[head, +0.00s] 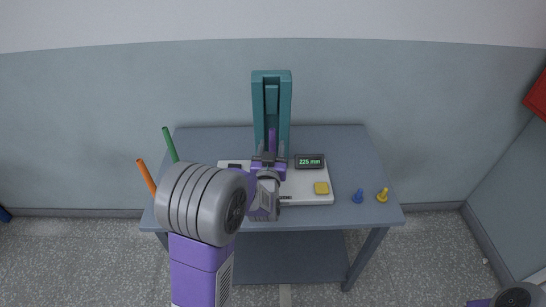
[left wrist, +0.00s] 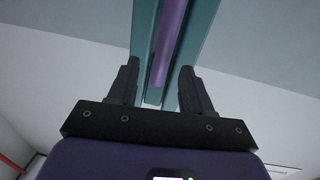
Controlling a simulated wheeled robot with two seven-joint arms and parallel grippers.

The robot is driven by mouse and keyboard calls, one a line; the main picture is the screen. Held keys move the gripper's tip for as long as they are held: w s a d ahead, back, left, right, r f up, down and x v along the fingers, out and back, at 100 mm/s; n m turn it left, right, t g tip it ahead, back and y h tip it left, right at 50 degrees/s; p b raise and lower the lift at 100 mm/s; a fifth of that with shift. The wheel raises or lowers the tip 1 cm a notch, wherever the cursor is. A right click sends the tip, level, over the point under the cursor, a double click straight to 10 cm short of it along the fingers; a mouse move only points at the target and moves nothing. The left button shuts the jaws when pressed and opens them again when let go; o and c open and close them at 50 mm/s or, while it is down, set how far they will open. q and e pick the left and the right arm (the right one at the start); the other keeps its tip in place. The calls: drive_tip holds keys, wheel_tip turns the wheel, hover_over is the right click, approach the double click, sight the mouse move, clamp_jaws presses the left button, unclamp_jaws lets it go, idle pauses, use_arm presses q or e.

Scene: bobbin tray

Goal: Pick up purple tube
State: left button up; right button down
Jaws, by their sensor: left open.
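The purple tube (head: 272,138) stands in the channel of the teal upright holder (head: 257,100) at the back of the table. In the left wrist view the purple tube (left wrist: 170,42) runs up inside the teal channel. My left gripper (head: 269,157) is open in front of the holder's lower part. In the left wrist view its two fingers (left wrist: 157,78) are spread to either side of the tube, as seen by the camera. Contact is not visible. My arm hides part of the holder's base. My right gripper is out of view.
A white base unit (head: 300,190) with a display (head: 310,161) reading 225 mm and a yellow button (head: 321,188) sits on the grey-blue table (head: 345,145). Blue (head: 358,196) and yellow (head: 382,195) pegs stand right.

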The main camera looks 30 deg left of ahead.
sight(272, 142)
use_arm(q)
drive_tip(key=shift+f+b+x, duration=0.15)
drive_tip(key=shift+b+x, duration=0.1)
drive_tip(key=shift+x, duration=0.9)
drive_tip(key=shift+f+b+x, duration=0.1)
drive_tip(key=shift+b+x, duration=0.1)
drive_tip(key=shift+x, duration=0.95)
drive_tip(key=shift+a, duration=0.15)
clamp_jaws()
